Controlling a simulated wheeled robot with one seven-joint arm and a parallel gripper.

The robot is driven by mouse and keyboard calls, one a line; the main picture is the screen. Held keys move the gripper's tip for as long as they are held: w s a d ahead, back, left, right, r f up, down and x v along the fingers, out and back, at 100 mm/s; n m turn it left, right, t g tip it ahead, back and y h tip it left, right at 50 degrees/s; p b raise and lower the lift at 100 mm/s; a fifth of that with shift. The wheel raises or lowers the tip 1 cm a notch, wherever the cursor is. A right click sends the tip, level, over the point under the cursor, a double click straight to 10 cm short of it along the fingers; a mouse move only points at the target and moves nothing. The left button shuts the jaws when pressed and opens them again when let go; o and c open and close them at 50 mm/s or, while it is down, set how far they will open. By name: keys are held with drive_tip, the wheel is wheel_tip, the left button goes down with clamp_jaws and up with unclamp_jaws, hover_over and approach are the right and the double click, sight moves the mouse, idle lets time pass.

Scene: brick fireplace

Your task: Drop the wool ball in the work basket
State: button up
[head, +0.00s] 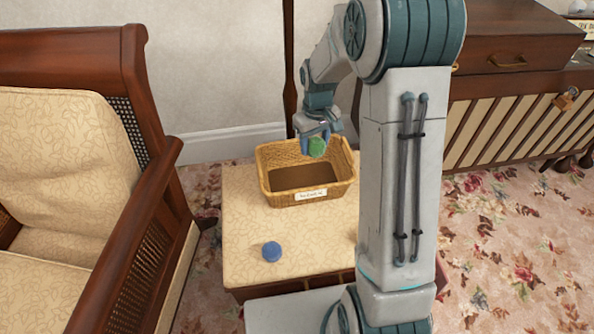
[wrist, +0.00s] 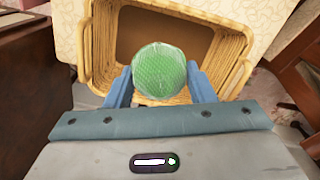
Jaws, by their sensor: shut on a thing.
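The green wool ball (head: 317,147) is held between the blue fingers of my gripper (head: 318,135). In the wrist view the ball (wrist: 160,75) sits between the two fingertips (wrist: 159,84). The work basket (head: 292,197), woven and tan with a white label on its front, stands on a cream patterned ottoman. My gripper and the ball are above the basket, toward its back. In the wrist view the basket's rim (wrist: 238,62) surrounds the ball in the picture. The part of the basket's floor that shows is brown and bare; the rest is hidden.
A blue ball (head: 271,251) lies on the ottoman (head: 240,225) in front of the basket. A wooden armchair (head: 150,215) stands at the left. A wooden cabinet (head: 520,115) stands behind at the right. My arm hides part of the ottoman's right side.

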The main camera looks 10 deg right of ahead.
drive_tip(key=n, duration=0.2)
drive_tip(key=n+p, duration=0.1)
drive_tip(key=n, duration=0.1)
drive_tip(key=w+n, duration=0.1)
drive_tip(key=n, duration=0.1)
drive_tip(key=shift+w+a+r+p, duration=0.1)
drive_tip(key=shift+a+r+p, duration=0.2)
drive_tip(key=shift+p, duration=0.1)
drive_tip(key=n, duration=0.1)
drive_tip(key=n+p, duration=0.1)
drive_tip(key=n, duration=0.1)
drive_tip(key=shift+w, duration=0.35)
wheel_tip(320, 180, down, 6)
drive_tip(key=w+n+b, duration=0.1)
drive_tip(key=n+b, duration=0.1)
drive_tip(key=n, duration=0.6)
drive_tip(key=shift+w+n, duration=0.2)
drive_tip(key=shift+n, duration=0.2)
drive_tip(key=o, duration=1)
drive_tip(key=shift+o, duration=0.2)
